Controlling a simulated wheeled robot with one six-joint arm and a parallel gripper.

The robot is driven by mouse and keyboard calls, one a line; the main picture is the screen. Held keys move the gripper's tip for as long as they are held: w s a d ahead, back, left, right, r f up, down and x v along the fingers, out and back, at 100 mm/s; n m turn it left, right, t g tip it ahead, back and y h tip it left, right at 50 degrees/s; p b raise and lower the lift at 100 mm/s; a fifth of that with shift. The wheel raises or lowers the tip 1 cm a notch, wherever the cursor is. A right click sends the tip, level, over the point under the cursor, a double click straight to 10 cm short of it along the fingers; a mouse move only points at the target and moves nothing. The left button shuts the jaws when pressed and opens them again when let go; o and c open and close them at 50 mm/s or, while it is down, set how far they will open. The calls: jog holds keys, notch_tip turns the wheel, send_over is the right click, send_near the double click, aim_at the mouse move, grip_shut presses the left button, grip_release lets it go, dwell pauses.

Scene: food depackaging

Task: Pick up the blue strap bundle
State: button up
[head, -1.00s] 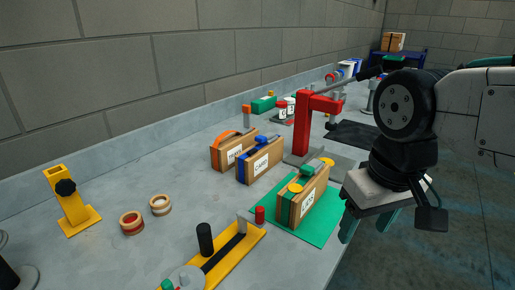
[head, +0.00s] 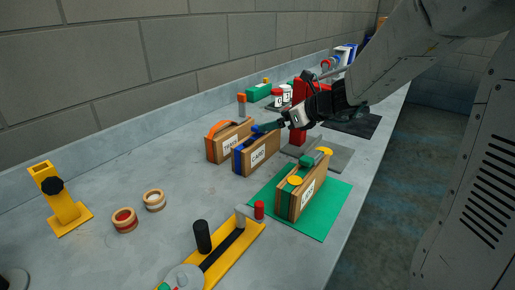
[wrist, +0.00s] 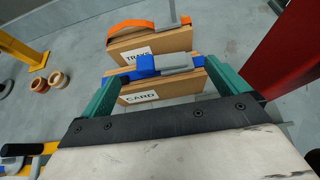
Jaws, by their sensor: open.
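The blue strap bundle is a cardboard block (head: 262,156) labelled CARD with a blue strap, standing upright on the bench in the head view. In the wrist view its blue strap and buckle (wrist: 147,66) run along the top, with a grey piece at the right. My gripper (head: 268,127) is at the top of this bundle in the head view. In the wrist view my gripper (wrist: 162,75) is open, its green fingers apart toward either end of the bundle. I cannot tell whether the fingers touch it.
An orange-strapped TRAYS bundle (head: 224,143) stands just behind. A green-strapped bundle (head: 289,198) stands on a green mat (head: 323,218) in front. A red post (wrist: 287,45) rises close on the right in the wrist view. A yellow fixture (head: 230,245) lies nearer; tape rolls (head: 154,199) lie left.

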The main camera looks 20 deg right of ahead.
jog(key=x, duration=0.7)
jog(key=shift+d, duration=0.1)
jog(key=c, duration=1.4)
jog(key=shift+c, duration=1.1)
jog(key=shift+r, duration=0.15)
